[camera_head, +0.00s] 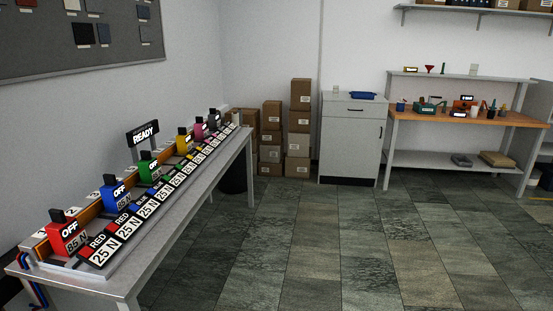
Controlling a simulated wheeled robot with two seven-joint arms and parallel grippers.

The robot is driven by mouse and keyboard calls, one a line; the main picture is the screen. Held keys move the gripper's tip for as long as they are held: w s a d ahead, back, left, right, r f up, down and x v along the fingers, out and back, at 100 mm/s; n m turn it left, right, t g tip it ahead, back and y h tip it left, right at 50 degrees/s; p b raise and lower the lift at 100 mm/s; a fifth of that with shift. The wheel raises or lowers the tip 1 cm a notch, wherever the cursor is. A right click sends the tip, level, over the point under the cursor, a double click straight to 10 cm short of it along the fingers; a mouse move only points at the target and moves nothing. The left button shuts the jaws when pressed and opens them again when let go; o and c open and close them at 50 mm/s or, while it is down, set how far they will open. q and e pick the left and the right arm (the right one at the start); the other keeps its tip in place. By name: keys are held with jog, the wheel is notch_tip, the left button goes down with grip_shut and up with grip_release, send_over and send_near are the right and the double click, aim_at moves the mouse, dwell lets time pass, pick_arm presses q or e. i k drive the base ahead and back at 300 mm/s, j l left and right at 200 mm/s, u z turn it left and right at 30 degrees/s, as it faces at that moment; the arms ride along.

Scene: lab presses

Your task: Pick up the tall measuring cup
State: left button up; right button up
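I cannot single out a tall measuring cup for certain at this size. A small pale upright object (474,70) stands on the raised shelf of the workbench at the far right. Another small pale object (336,88) stands on top of the grey cabinet (348,140). Several small items, too small to name, stand on the wooden bench top (520,119). Neither of my grippers is in view.
A long grey table (190,210) on the left carries a row of coloured presses and "25 N" label plates. Stacked cardboard boxes (300,120) and a dark bin (232,180) stand behind it. The tiled floor (330,240) in the middle and right is clear.

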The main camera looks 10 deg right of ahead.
aim_at(335, 92)
jog(key=i+l+z, duration=0.35)
jog(key=i, duration=0.6)
jog(key=i+z, duration=0.35)
jog(key=i, duration=0.6)
jog(key=i+l, duration=0.1)
jog(key=i, duration=2.6)
jog(key=i+u, duration=0.15)
jog(key=i, duration=0.3)
jog(key=i+l+u, duration=0.15)
jog(key=i, duration=0.3)
jog(key=i+l+u, duration=0.15)
jog(key=u, duration=0.2)
jog(key=i+l+u, duration=0.1)
jog(key=u, duration=0.2)
jog(key=i+l+u, duration=0.1)
jog(key=l+u, duration=0.25)
jog(key=i+l+u, duration=0.1)
jog(key=l, duration=0.45)
jog(key=i+l+u, duration=0.1)
jog(key=l, duration=0.45)
jog(key=i+l+u, duration=0.1)
jog(key=l, duration=0.5)
jog(key=i+l+u, duration=0.1)
jog(key=l, duration=0.5)
jog(key=i+l+u, duration=0.1)
jog(key=l, duration=0.45)
jog(key=i, duration=0.1)
